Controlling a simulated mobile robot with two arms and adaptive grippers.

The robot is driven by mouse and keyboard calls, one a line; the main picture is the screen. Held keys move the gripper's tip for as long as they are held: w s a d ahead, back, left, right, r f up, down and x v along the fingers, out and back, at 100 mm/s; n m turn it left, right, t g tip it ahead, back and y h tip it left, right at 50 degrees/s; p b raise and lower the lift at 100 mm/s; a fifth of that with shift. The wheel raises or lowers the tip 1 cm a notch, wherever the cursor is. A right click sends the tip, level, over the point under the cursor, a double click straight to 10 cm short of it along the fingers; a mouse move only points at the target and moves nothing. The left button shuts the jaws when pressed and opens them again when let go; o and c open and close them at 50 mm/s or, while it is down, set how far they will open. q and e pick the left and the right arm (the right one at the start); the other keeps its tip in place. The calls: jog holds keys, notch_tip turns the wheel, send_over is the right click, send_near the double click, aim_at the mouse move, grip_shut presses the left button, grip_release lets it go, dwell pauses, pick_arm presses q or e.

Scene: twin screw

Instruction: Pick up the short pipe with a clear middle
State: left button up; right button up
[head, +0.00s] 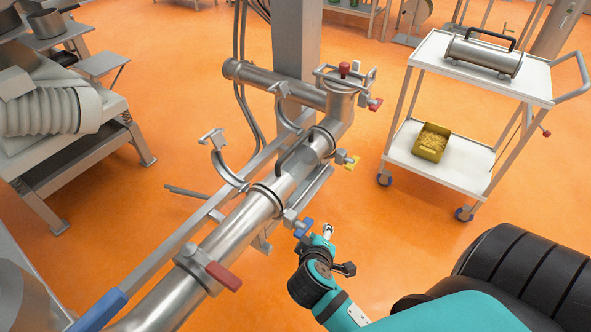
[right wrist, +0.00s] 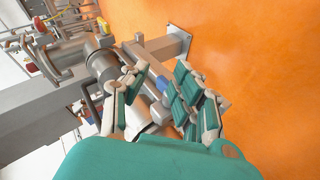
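A short pipe section (head: 300,168) with a black handle lies in the pipe line between two joints. My right gripper (head: 328,231) is below and right of this section, close to a blue clamp knob (head: 303,229), and appears apart from the pipe. In the right wrist view the fingers of this gripper (right wrist: 166,88) are spread, with nothing held between them. My left gripper is out of view.
A white cart (head: 418,172) at the right carries a metal cylinder with a black handle (head: 484,56) on top and a yellow bin (head: 431,142) below. A grey column (head: 297,45) stands behind the pipes. Orange floor is clear between pipes and cart.

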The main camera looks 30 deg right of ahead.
jog(key=w+r+n+t+h, duration=0.3)
jog(key=w+r, duration=0.1)
jog(key=w, duration=0.1)
jog(key=n+t, duration=0.3)
jog(key=n, duration=0.1)
send_near(296, 144)
jog(key=shift+h, duration=0.4)
jog(key=w+d, duration=0.1)
jog(key=w+d+f+p, duration=0.1)
jog(key=w, duration=0.1)
jog(key=shift+w+d+f, duration=0.1)
jog(key=shift+w+d, duration=0.1)
jog(key=shift+d, duration=0.1)
jog(key=shift+x, duration=2.95)
jog(key=shift+a, duration=0.1)
jog(key=shift+c, duration=0.4)
grip_shut()
jog(key=shift+w, duration=0.1)
